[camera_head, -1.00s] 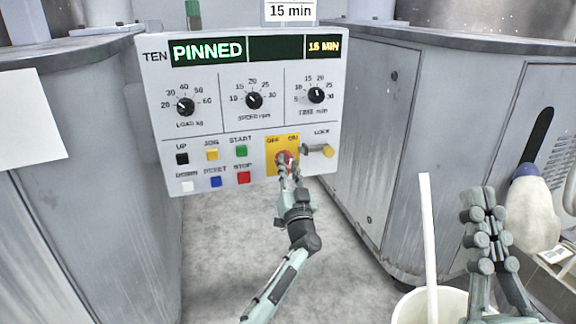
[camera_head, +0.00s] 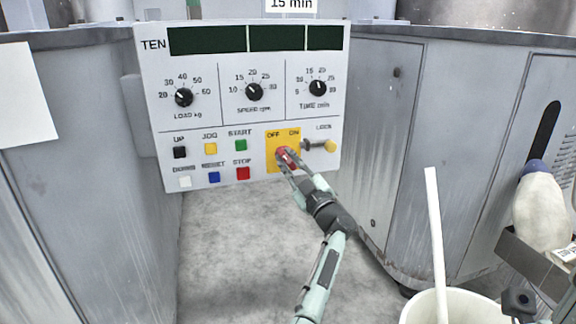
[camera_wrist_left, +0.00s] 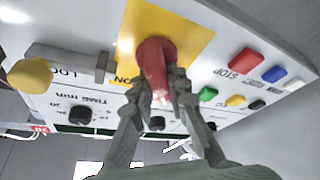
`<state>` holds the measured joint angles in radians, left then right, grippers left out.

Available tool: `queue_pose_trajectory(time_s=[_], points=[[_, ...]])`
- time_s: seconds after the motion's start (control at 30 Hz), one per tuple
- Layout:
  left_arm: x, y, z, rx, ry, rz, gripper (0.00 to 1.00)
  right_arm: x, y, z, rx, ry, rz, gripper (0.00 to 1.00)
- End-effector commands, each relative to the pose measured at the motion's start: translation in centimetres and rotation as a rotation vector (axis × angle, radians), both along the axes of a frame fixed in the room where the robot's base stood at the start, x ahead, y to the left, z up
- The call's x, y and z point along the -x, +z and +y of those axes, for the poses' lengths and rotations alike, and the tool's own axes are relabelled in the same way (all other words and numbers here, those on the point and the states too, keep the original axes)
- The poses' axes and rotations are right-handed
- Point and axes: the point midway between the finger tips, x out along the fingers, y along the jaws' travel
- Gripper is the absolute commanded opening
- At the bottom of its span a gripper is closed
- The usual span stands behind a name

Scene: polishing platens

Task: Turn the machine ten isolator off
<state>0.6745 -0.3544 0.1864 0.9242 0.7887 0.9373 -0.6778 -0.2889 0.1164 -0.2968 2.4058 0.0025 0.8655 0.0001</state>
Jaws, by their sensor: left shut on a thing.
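The machine ten control panel (camera_head: 225,130) stands ahead, with TEN printed beside its dark display strip (camera_head: 207,41). The isolator's red handle (camera_head: 286,156) sits on a yellow plate (camera_head: 272,162) marked OFF at left and ON at right. The handle slants up-left, its upper end toward OFF. My left gripper (camera_head: 288,165) is shut on the red handle, reaching it from the lower right. The left wrist view shows both fingers (camera_wrist_left: 163,95) on either side of the red handle (camera_wrist_left: 153,60). The fingers hide part of the handle.
A lock with a yellow knob (camera_head: 330,146) sits just right of the isolator. The red STOP button (camera_head: 243,173) and other buttons are to its left. Grey cabinets (camera_head: 440,130) flank the panel. A white bucket (camera_head: 425,308) with a stick stands at lower right.

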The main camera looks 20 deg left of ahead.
Motion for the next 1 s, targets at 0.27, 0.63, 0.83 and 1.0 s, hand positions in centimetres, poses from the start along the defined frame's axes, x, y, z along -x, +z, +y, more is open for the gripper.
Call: queue_pose_trajectory(time_s=[0.27, 0.63, 0.83, 1.0], points=[[-0.02, -0.13, -0.12, 0.110, -0.002, -0.071, 0.00, -0.16, -0.04, 0.15, 0.013, 0.001, -0.013, 0.00], [0.00, -0.14, -0.03, 0.150, -0.002, -0.099, 0.00, -0.20, 0.15, 0.19, 0.017, 0.001, -0.020, 0.00], [0.00, -0.11, -0.02, 0.150, -0.002, -0.099, 0.00, -0.16, 0.31, 0.18, 0.017, 0.001, -0.026, 0.00], [0.00, -0.11, -0.01, 0.150, -0.002, -0.099, 0.26, -0.16, 0.30, 0.18, 0.017, 0.001, -0.026, 0.00]])
